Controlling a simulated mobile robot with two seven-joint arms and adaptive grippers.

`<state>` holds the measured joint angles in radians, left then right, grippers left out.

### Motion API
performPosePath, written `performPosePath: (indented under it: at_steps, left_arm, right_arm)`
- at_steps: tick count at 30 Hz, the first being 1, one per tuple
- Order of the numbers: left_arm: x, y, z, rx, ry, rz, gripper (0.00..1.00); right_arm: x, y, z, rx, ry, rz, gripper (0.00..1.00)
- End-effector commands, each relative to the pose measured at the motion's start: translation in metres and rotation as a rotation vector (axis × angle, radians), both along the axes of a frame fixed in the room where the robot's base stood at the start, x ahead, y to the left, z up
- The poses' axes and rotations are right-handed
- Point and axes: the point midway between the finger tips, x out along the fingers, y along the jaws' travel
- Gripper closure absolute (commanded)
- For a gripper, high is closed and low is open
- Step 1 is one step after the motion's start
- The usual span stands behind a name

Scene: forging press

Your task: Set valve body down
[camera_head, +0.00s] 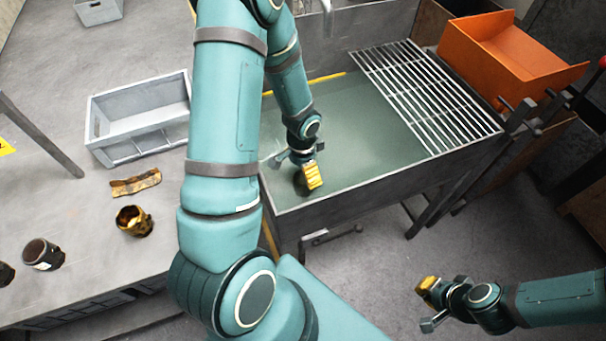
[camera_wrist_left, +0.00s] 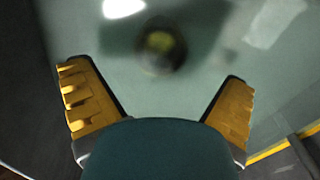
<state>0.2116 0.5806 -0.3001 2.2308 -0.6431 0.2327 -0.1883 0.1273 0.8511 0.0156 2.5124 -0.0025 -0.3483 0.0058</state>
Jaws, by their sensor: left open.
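A dark round part with a yellowish centre, likely the valve body (camera_wrist_left: 160,48), shows blurred in the left wrist view, beyond and between the fingertips. It also shows in the head view as a dark shape (camera_head: 300,183) in the liquid of the quench tank (camera_head: 360,182), beside my left gripper (camera_head: 306,172). In the left wrist view my left gripper (camera_wrist_left: 160,100) is open, its yellow-padded fingers spread apart with nothing between them. The part appears apart from both fingers. My right gripper (camera_head: 428,306) is open and empty over the floor at the lower right.
A slatted grate (camera_head: 425,95) covers the tank's right side. An orange bin (camera_head: 480,62) stands behind it. On the left table are a grey crate (camera_head: 140,122), a brassy curved piece (camera_head: 136,183), a brassy cup-like part (camera_head: 134,221) and a dark cylindrical part (camera_head: 43,254).

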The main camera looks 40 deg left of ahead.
Motion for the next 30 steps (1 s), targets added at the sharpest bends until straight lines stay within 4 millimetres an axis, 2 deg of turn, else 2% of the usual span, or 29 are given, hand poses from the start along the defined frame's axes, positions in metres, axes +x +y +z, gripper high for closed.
performPosePath:
  at_steps: [1, 3, 10, 30]
  left_arm:
    - [0.001, 0.000, 0.014, 0.000, -0.004, 0.001, 0.00]
    - [0.000, 0.000, 0.027, 0.000, -0.003, 0.000, 0.00]
    - [-0.001, 0.000, 0.054, 0.000, 0.000, 0.000, 0.00]
    - [-0.001, 0.000, 0.058, 0.000, 0.000, 0.000, 0.00]
  right_arm:
    - [0.000, 0.000, 0.005, 0.000, 0.001, 0.000, 1.00]
    - [0.000, 0.000, 0.009, 0.000, -0.001, -0.001, 1.00]
    - [0.003, 0.000, 0.014, -0.002, -0.006, -0.006, 1.00]
    - [0.003, -0.001, 0.015, -0.002, -0.008, -0.007, 1.00]
